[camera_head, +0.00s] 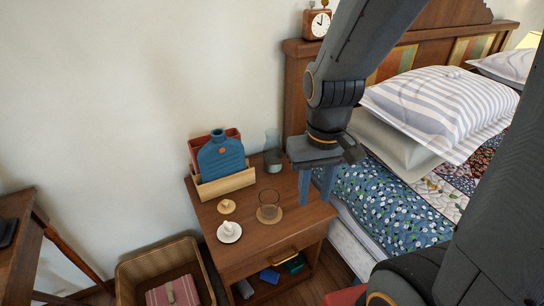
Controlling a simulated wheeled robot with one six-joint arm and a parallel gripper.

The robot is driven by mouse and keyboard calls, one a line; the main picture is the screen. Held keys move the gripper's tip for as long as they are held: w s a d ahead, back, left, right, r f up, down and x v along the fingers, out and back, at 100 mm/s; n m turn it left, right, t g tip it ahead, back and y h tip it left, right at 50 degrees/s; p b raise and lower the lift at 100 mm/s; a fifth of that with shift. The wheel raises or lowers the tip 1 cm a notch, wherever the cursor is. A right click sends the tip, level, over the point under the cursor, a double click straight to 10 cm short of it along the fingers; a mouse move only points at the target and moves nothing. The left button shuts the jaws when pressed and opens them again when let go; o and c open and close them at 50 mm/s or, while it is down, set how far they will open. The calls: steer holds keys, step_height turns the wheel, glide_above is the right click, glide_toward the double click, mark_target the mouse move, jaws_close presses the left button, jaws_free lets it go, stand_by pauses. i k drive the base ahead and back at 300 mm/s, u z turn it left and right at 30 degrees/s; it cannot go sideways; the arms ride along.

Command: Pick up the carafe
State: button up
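The clear glass carafe (273,158) stands upright at the back right of the wooden nightstand, beside the wooden holder. Its neck is see-through and its lower part looks darker. My gripper (317,194) points down over the right edge of the nightstand, to the right of the carafe and apart from it. Its two blue-grey fingers are spread with nothing seen between them, so it is open.
On the nightstand (243,250) are a wooden holder (226,186) with a blue bottle-shaped item (221,157), a glass (268,206) on a coaster, a small round wooden item (227,206) and a white dish (229,233). The bed (385,205) is right; a basket (150,262) stands lower left.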

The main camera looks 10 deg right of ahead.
mark_target(273, 151)
steer(key=k, duration=0.5)
steer(key=u, duration=0.8)
steer(key=i, duration=0.4)
steer(key=z, duration=0.9)
steer(key=i, duration=0.45)
